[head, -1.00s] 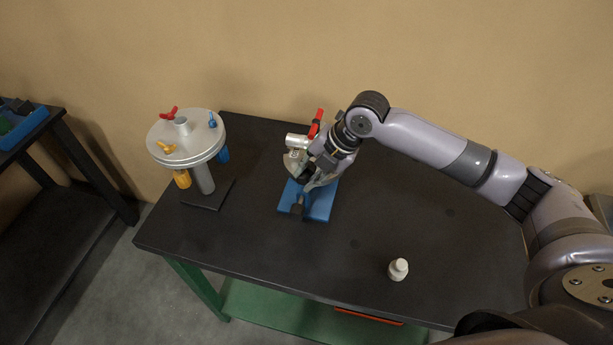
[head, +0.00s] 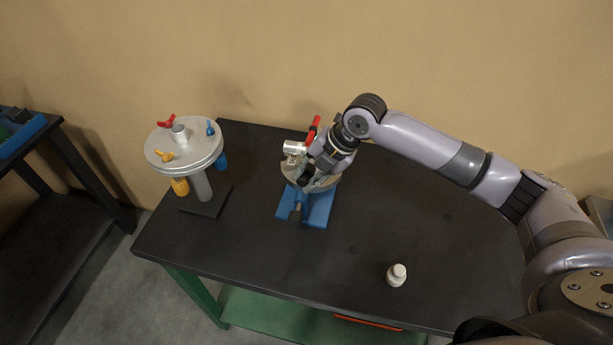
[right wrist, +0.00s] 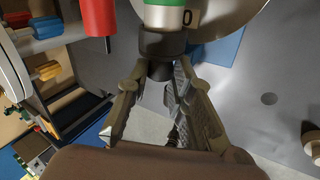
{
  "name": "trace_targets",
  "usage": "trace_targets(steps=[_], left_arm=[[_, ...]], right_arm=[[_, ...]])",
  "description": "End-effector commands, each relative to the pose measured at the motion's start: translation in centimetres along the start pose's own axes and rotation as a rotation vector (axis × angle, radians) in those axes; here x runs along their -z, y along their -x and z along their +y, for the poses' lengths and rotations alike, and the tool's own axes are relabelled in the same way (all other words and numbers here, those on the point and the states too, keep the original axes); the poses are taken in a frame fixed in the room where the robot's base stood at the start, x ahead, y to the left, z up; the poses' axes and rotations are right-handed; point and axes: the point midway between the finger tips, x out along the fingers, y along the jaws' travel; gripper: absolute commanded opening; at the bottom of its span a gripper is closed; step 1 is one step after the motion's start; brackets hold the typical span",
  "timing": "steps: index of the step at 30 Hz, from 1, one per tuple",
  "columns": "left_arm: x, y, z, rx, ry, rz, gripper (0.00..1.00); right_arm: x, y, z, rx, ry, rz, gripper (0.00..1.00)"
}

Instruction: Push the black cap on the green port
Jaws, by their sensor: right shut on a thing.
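My right gripper (head: 306,178) is over the fixture on the table, and it also shows in the right wrist view (right wrist: 160,80). There its two fingers are shut on the black cap (right wrist: 160,46), gripping its narrower end. The green port (right wrist: 164,16) is a green band on a pale pipe end, directly beyond the cap. The cap's wide end is at the mouth of the port; I cannot tell how far it is on. In the head view the cap and green port are hard to make out by the gripper. My left gripper is not in view.
The fixture has a blue base (head: 319,211), a red handle (head: 313,127) and a silver pipe (head: 293,147). A round metal stand (head: 186,147) with coloured levers is to the left. A small white bottle (head: 396,275) stands at the front right. The dark tabletop (head: 250,241) between is clear.

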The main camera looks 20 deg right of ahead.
Motion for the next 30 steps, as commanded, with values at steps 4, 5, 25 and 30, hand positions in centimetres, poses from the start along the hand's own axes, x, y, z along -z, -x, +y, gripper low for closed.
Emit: trace_targets(steps=[4, 5, 25, 30], left_arm=[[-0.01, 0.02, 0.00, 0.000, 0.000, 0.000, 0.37], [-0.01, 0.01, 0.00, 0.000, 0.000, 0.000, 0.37], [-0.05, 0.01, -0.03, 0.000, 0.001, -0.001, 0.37], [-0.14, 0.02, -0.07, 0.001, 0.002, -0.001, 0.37]], right_arm=[[-0.27, 0.12, 0.15, -0.004, -0.002, -0.004, 0.00], [-0.28, 0.13, 0.16, -0.004, -0.002, -0.005, 0.00], [-0.23, 0.07, 0.06, -0.002, -0.002, -0.004, 0.44], [-0.26, 1.01, 0.12, -0.004, -0.001, -0.004, 0.44]])
